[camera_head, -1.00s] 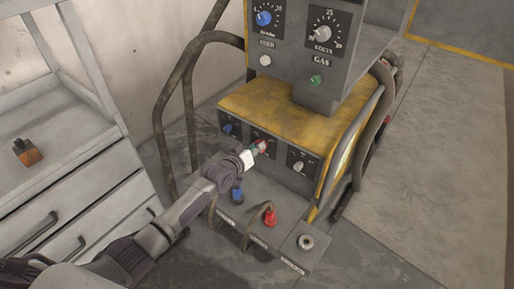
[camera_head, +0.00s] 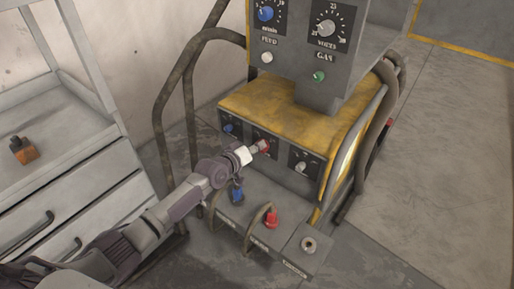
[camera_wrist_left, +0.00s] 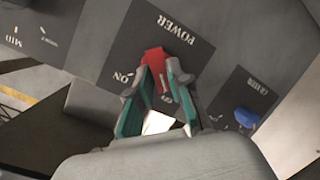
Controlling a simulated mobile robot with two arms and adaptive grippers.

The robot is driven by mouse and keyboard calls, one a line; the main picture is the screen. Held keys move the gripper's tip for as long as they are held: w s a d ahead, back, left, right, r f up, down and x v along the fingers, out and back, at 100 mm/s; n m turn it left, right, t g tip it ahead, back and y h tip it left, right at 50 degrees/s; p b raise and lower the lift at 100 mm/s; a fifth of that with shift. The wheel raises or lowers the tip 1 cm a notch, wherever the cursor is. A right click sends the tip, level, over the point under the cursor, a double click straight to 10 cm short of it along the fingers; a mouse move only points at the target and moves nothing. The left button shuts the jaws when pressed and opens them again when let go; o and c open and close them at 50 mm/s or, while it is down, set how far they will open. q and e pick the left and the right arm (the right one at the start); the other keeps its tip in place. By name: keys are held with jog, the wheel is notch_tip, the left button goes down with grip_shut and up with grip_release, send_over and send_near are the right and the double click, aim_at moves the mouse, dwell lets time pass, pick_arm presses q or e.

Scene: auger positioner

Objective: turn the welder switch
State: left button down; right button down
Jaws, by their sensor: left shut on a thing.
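The red switch (camera_head: 264,146) is on the middle panel of the welder's lower front, under the yellow top. In the left wrist view the red switch (camera_wrist_left: 156,60) sits on a dark plate marked POWER, with ON lettered beside it. My left gripper (camera_head: 257,148) reaches it from the front left. In the left wrist view the green-padded fingers of my left gripper (camera_wrist_left: 160,80) are shut on the red switch, one on each side. The fingers hide part of the switch and of the lettering near it. My right gripper does not show.
A blue knob (camera_head: 228,128) and a pale knob (camera_head: 300,167) flank the switch. Below are a blue plug (camera_head: 237,194) and a red plug (camera_head: 271,218) with cables. A grey drawer cabinet (camera_head: 80,150) stands at left. Open floor (camera_head: 430,180) lies to the right.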

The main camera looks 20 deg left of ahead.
pick_arm(q)
jog(key=c, duration=1.1)
grip_release()
jog(key=shift+s, duration=0.1)
jog(key=v, duration=1.2)
jog(key=shift+f, duration=0.1)
